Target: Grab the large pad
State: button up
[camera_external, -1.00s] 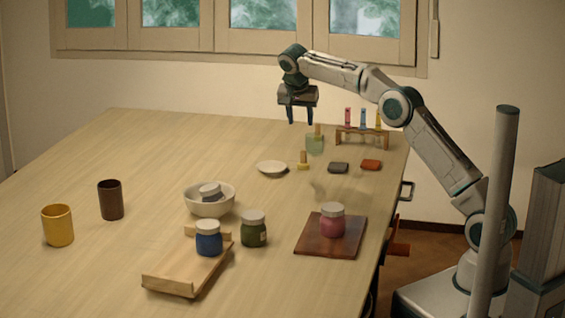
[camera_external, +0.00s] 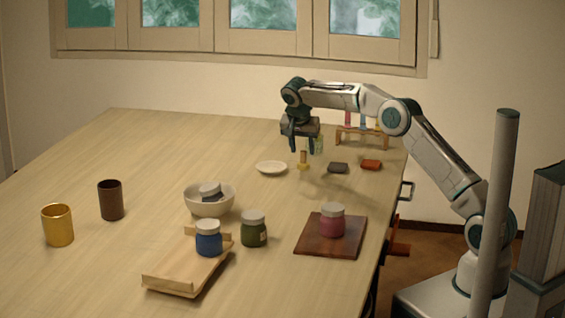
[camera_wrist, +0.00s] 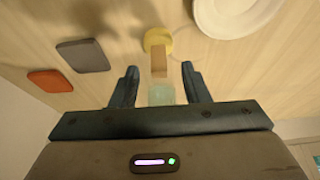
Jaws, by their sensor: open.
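My gripper (camera_external: 302,147) is open and empty, pointing down above the table and hiding part of that block. In the wrist view the pale green block (camera_wrist: 161,94) shows between the open fingers of my gripper (camera_wrist: 158,72), though I cannot tell its depth.
A white dish (camera_external: 271,168) lies left of the yellow pad. A dark grey block (camera_external: 338,168) and an orange block (camera_external: 371,165) lie to its right. A tube rack (camera_external: 362,138) stands behind them. Jars, a bowl and cups stand nearer the front.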

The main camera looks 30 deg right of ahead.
aim_at(302, 159)
jog(key=x, duration=0.3)
grip_shut()
jog(key=shift+r, duration=0.1)
